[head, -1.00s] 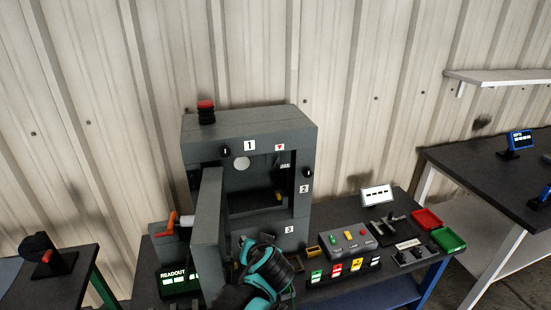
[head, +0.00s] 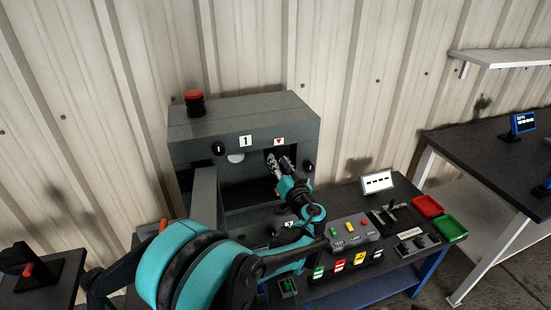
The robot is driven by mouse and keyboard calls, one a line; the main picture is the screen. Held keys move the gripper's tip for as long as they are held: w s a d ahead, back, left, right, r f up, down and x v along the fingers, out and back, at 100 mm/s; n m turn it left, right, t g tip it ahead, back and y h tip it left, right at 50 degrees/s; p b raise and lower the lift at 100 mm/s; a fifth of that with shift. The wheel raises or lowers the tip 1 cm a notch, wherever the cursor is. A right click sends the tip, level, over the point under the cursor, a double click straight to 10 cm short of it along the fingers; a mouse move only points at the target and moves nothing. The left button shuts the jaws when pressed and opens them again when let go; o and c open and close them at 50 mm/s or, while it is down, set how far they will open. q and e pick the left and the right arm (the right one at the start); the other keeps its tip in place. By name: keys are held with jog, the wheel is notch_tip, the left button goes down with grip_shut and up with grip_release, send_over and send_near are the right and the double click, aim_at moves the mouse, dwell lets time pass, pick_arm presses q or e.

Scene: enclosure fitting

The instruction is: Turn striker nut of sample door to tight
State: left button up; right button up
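The grey enclosure (head: 245,112) stands on the bench with its sample door (head: 204,200) swung open towards me on the left side. My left arm reaches in from the lower left, and my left gripper (head: 279,163) is inside the upper right of the opening, below the red triangle label (head: 279,141). The gripper is small and dark here, so I cannot tell whether its fingers are open or shut on anything. The striker nut cannot be made out; the gripper covers the right inner side of the opening. My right gripper is not in view.
A red button (head: 194,98) sits on top of the enclosure. A grey button box (head: 352,230), a white display (head: 377,182), a red tray (head: 427,205) and a green tray (head: 449,228) are on the bench at right. My arm covers the bench's lower left.

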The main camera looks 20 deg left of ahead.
pick_arm(q)
jog(key=shift+b+x, duration=0.3)
jog(key=shift+x, duration=1.4)
grip_shut()
